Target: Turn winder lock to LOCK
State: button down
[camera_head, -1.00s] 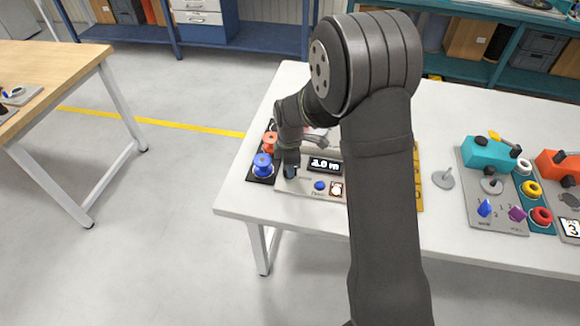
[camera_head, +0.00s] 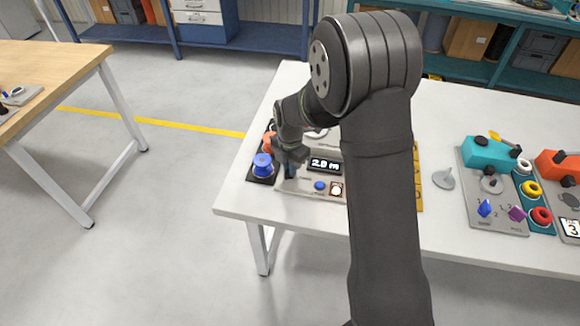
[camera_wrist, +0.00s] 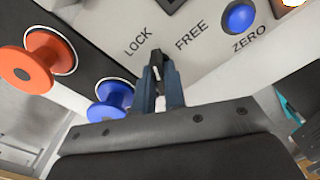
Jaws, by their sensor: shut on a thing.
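The winder panel (camera_head: 310,194) is a light plate on the white table, with LOCK, FREE and ZERO lettering in the wrist view. The winder lock is a small black knob (camera_wrist: 156,61) with a white mark, just below and between LOCK and FREE. My gripper (camera_wrist: 158,75) is shut on this knob, its dark blue fingers either side of it. The fingers hide most of the knob, so I cannot tell its exact setting. In the head view my gripper (camera_head: 289,170) is at the panel's left end. The display (camera_head: 325,165) reads 2.0 m.
A blue reel (camera_head: 263,165) and an orange reel (camera_wrist: 40,60) stand on a black base left of the panel. A blue button (camera_wrist: 239,16) is near ZERO. The table's front left is clear.

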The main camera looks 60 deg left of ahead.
jog(key=n, duration=0.6)
jog(key=c, duration=1.5)
grip_release()
jog(key=shift+r, duration=3.5)
